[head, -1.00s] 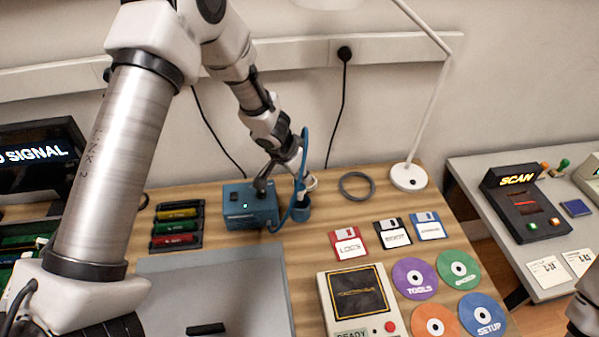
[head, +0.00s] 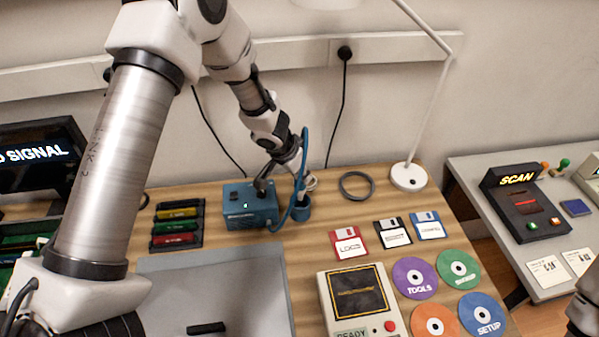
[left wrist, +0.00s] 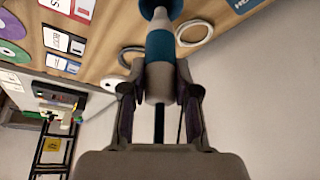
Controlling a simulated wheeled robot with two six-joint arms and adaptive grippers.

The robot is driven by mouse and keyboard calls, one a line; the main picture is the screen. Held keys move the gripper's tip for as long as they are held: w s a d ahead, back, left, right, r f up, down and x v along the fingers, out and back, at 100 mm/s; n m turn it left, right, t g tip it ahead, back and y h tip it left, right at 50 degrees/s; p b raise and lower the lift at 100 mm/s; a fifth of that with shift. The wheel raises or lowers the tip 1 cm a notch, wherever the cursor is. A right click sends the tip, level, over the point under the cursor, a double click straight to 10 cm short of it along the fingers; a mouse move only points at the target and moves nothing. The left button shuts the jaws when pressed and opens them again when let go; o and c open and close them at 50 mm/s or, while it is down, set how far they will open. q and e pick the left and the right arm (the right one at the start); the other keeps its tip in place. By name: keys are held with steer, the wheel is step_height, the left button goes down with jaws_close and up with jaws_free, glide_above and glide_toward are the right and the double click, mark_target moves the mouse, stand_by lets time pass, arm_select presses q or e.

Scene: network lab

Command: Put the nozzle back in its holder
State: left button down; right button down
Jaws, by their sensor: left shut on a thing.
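My left gripper (head: 304,183) is shut on the nozzle. In the left wrist view the gripper (left wrist: 160,92) has a finger on each side of the nozzle (left wrist: 160,55), which has a teal band and a paler lower body. The holder (head: 302,210), a small blue cup, stands on the wooden table directly below the gripper. The nozzle's far end points at the blue holder (left wrist: 160,5); I cannot tell whether its tip is inside. A blue hose (head: 304,150) loops from the gripper down toward a blue box (head: 250,207). My right gripper is not in view.
The blue box with a green light stands close left of the holder. A dark ring (head: 356,186) and the lamp base (head: 408,177) lie to the right. Floppy disks (head: 347,243) and discs (head: 415,279) lie nearer. A grey panel (head: 215,285) is in front.

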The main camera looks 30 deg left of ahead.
mark_target(296, 185)
arm_select(q)
steer(key=shift+f+b, duration=2.7)
steer(key=shift+f, duration=0.2)
steer(key=shift+f+b, duration=0.3)
steer(key=shift+f, duration=0.15)
steer(key=c, duration=0.5)
jaws_free()
steer(key=shift+c, duration=0.2)
steer(key=shift+r, duration=0.1)
step_height(296, 185, up, 8)
steer(key=p, duration=0.8)
steer(key=shift+p, duration=0.35)
